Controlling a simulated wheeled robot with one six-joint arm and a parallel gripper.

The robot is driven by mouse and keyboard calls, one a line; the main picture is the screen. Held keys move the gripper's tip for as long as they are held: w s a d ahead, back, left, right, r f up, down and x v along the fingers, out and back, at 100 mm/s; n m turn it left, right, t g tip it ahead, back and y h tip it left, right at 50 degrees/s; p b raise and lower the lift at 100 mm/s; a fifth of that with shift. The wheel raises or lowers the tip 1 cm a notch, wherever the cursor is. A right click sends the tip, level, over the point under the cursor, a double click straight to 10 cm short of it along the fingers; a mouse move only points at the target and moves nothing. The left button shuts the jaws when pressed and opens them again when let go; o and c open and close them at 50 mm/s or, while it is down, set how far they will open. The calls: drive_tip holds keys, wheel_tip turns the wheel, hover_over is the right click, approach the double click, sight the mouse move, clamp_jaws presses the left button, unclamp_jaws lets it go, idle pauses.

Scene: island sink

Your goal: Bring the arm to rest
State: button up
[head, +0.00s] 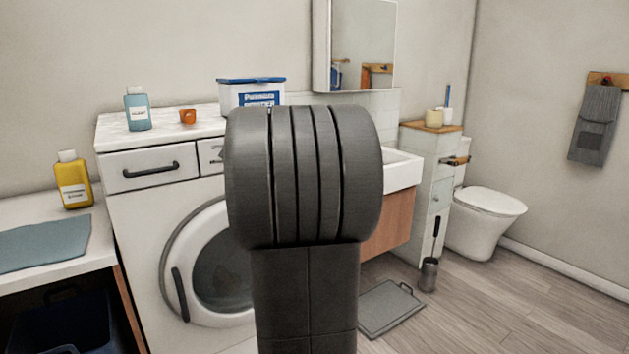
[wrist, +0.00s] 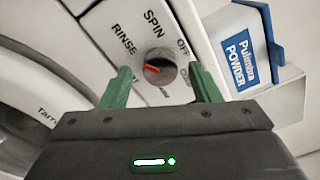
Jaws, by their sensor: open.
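My gripper (wrist: 162,84) shows in the wrist view with its two green fingers apart and nothing held between them. It faces the front panel of the washing machine. A round grey knob (wrist: 159,67) with a red mark appears between the fingertips in that view; I cannot tell whether the fingers touch it. The words SPIN, RINSE and OFF are printed around the knob. In the head view my arm stands in the middle, and my gripper is hidden behind it.
A counter with a yellow bottle (head: 74,183) is at left.

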drive_tip(key=shift+s, duration=0.1)
drive_tip(key=v, duration=1.4)
drive_tip(key=w+a+m+p, duration=0.6)
drive_tip(key=w+m+p, duration=0.3)
drive_tip(key=p, duration=0.8)
drive_tip(key=shift+w+a+m+p, duration=0.25)
drive_tip(key=shift+w+m+p, duration=0.15)
drive_tip(key=shift+m, duration=1.1)
drive_tip(key=shift+f, duration=0.15)
